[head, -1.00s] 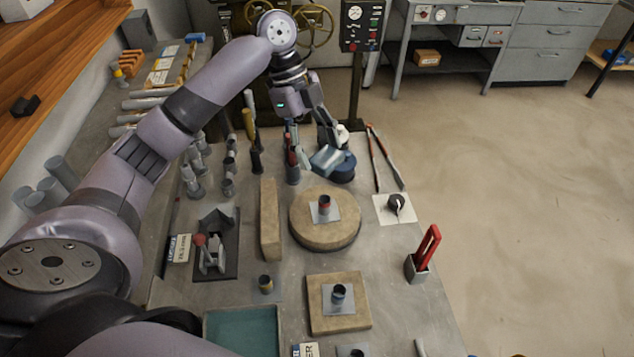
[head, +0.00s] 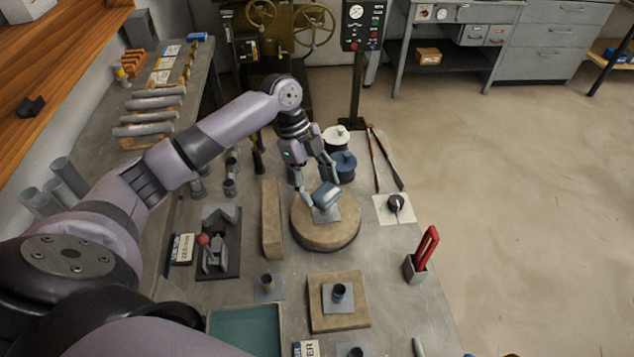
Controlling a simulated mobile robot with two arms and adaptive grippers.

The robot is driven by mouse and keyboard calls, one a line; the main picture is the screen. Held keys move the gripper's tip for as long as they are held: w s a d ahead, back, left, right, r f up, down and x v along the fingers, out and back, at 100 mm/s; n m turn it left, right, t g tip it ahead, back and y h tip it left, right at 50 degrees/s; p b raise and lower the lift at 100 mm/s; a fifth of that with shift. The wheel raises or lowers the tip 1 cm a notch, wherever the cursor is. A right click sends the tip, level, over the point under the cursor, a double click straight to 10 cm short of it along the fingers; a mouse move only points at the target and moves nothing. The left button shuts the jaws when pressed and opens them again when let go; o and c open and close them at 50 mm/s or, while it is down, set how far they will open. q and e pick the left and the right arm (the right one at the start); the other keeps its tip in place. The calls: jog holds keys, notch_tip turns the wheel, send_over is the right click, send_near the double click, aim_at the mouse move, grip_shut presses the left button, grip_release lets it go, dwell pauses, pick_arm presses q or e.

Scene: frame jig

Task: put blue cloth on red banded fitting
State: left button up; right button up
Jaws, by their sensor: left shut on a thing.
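The blue cloth (head: 327,195) is a small light-blue folded piece at the top of the round tan block (head: 325,236). My left gripper (head: 319,188) is shut on it, with a finger on either side. The cloth is over the spot of the red banded fitting, which is hidden now; its grey square plate (head: 328,215) shows below the cloth. I cannot tell whether the cloth rests on the fitting or hangs just above it. My right gripper is not in view.
A blue lidded can (head: 343,166) and a white one (head: 336,138) stand close behind the gripper. A long tan block (head: 270,220) is to the left. Another fitting (head: 339,293) stands on a square tan block in front. Red-handled tongs (head: 386,160) lie at right.

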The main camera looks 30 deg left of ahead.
pick_arm(q)
jog(key=o, duration=0.9)
jog(key=shift+o, duration=0.2)
jog(key=b+v, duration=0.2)
jog(key=v, duration=1)
jog(key=shift+b, duration=0.3)
